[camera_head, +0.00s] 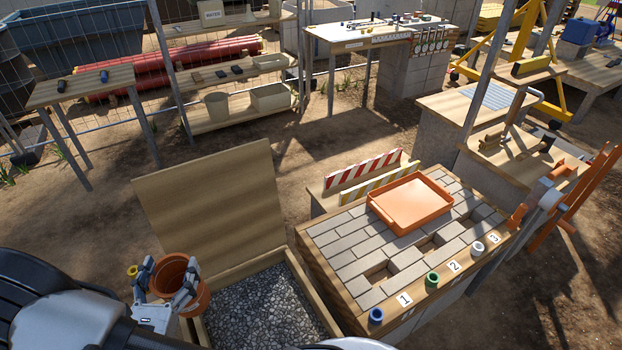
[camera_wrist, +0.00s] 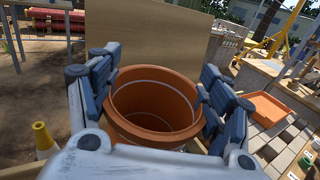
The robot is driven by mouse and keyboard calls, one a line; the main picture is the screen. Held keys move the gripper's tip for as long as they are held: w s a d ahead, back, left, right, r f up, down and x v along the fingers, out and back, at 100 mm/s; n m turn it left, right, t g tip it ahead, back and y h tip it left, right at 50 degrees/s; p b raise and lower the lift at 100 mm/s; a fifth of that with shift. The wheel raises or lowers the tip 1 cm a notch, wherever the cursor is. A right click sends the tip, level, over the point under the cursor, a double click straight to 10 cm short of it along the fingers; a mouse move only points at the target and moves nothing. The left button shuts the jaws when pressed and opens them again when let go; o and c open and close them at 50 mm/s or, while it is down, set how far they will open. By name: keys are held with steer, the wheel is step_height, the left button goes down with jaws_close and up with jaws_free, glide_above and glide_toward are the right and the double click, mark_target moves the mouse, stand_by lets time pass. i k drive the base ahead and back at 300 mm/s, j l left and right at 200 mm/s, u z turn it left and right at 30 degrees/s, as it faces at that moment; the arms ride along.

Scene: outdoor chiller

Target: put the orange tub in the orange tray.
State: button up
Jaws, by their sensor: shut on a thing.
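The orange tub (camera_head: 197,297) is a round, open-topped, brownish-orange pot at the lower left of the head view. It also shows in the middle of the wrist view (camera_wrist: 155,92); it is upright or nearly so and its inside looks empty. My gripper (camera_head: 166,281) is shut on the tub, with a finger on each side of it. In the wrist view the blue-grey fingers (camera_wrist: 156,88) flank its rim. The orange tray (camera_head: 426,218) is shallow and empty. It lies on the paved bench to the right, well apart from the tub. Its near part shows in the wrist view (camera_wrist: 265,106).
A wooden box of gravel (camera_head: 262,310) with an upright board (camera_head: 215,200) stands between the tub and the paved bench (camera_head: 340,254). Several coloured cups (camera_head: 432,280) line the bench's near edge. Striped barrier boards (camera_head: 365,167) stand behind the tray.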

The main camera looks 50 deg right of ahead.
mark_target(410, 201)
steer(key=k+l, duration=0.1)
steer(key=l, duration=0.35)
steer(key=k+l, duration=0.15)
steer(key=l, duration=0.35)
steer(key=k+l, duration=0.1)
steer(key=l, duration=0.35)
steer(key=k+l, duration=0.15)
steer(key=l, duration=0.3)
steer(key=k+l, duration=0.1)
steer(key=l, duration=0.35)
steer(key=k+l, duration=0.1)
steer(key=l, duration=0.4)
steer(key=k+l, duration=0.15)
steer(key=l, duration=0.3)
steer(key=k+l, duration=0.1)
steer(key=l, duration=0.35)
